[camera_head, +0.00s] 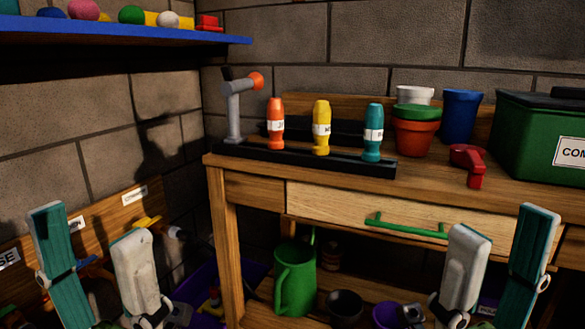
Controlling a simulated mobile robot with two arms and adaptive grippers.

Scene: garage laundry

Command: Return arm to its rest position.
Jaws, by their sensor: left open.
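My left gripper (88,224) is at the lower left, with one teal finger and one pale finger pointing up and spread apart. Nothing is between the fingers. My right gripper (502,222) is at the lower right in front of the workbench, also with a pale and a teal finger apart and an empty gap.
The wooden workbench (255,193) carries orange (275,115), yellow (321,115) and teal (373,120) bottles, several pots, a red tool (470,165) and a green bin (530,140). A green jug (294,280) stands below. A blue shelf (120,33) hangs upper left.

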